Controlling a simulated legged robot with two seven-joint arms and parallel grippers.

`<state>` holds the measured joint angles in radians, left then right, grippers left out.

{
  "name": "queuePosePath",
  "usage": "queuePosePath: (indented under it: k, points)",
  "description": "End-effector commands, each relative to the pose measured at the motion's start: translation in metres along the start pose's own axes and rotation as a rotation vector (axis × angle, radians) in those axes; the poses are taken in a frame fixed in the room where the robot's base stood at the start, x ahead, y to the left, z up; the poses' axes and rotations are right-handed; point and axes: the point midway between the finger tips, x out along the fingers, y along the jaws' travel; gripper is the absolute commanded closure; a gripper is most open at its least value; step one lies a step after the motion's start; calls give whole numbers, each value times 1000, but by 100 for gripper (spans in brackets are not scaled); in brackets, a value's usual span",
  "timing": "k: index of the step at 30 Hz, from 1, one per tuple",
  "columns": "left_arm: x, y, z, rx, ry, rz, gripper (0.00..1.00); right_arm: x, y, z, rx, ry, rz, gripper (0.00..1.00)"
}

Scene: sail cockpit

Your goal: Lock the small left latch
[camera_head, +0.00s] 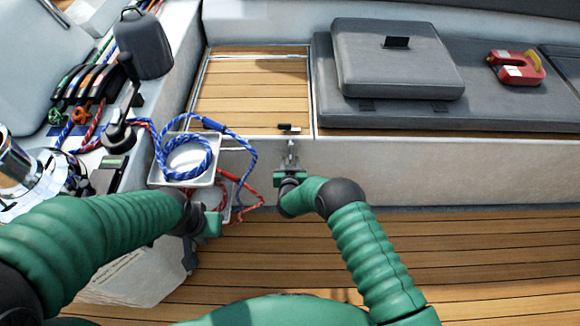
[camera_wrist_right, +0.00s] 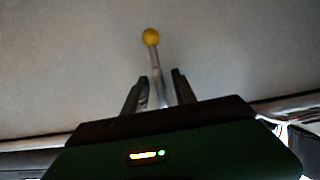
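The small latch shows in the right wrist view as a thin metal lever with a yellow ball (camera_wrist_right: 151,37) at its tip, against a pale wall. My right gripper (camera_wrist_right: 158,92) is open there, with one dark finger on each side of the lever's lower part; contact is not clear. In the head view my right gripper (camera_head: 291,155) is at the front face of the bench, below the wooden hatch (camera_head: 250,95), and largely covers the latch. My left gripper (camera_head: 213,218) is low at the left, beside the white tray; its fingers are too hidden to judge.
A white tray (camera_head: 185,182) with a coiled blue rope (camera_head: 185,157) stands left of my right gripper, with red rope below. Grey cushions (camera_head: 395,60) and a red horseshoe-shaped object (camera_head: 518,68) lie on the bench. The wooden floor (camera_head: 480,250) at right is clear.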

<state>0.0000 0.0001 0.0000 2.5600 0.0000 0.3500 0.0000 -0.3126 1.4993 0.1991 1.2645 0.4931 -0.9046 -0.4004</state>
Motion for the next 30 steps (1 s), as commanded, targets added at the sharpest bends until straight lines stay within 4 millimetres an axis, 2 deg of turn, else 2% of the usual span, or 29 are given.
queuePosePath:
  k: [5, 12, 18, 23, 30]
  points:
    - [-18, 0, -4, 0, 0, 0, 100, -30, -1, -6, -3, -2, -2, 67]
    - [-44, 0, -10, 0, 0, 0, 100, -101, -2, -4, -4, -5, -3, 67]
    - [-56, 0, -13, 0, 0, 0, 100, -149, -1, -1, -3, -5, -2, 67]
    - [-59, 0, -14, 0, 0, 0, 100, -165, -1, 1, -3, -3, -2, 67]
    - [-58, 0, -14, 0, 0, 0, 100, -166, -1, 2, -2, -3, -1, 67]
